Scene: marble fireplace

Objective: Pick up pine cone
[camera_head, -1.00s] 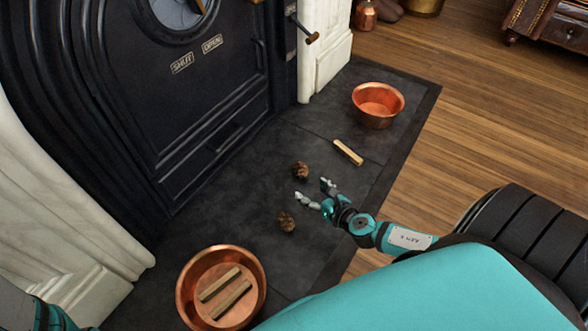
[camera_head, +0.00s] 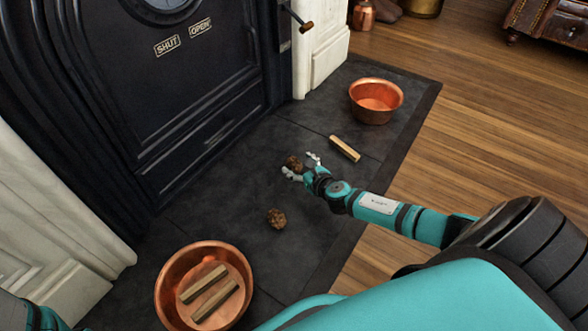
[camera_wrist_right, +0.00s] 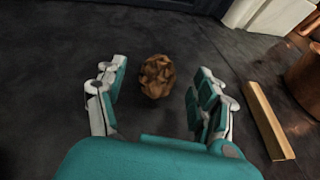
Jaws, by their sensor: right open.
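One brown pine cone (camera_head: 294,162) lies on the dark slate hearth (camera_head: 200,210). My right gripper (camera_head: 304,166) is open around it, with a finger to either side. In the right wrist view the pine cone (camera_wrist_right: 157,76) sits between the open fingers of the gripper (camera_wrist_right: 158,88), toward their tips, with gaps on both sides. A second pine cone (camera_head: 277,219) lies on the hearth closer to me. Only a piece of my left arm shows at the bottom left corner; its gripper is not in view.
A copper bowl (camera_head: 164,294) with two wood sticks stands at the lower left. An empty-looking copper bowl (camera_head: 376,88) stands at the back right. A loose wood stick (camera_head: 345,148) lies right of my gripper. The black stove door (camera_head: 190,100) rises behind the hearth.

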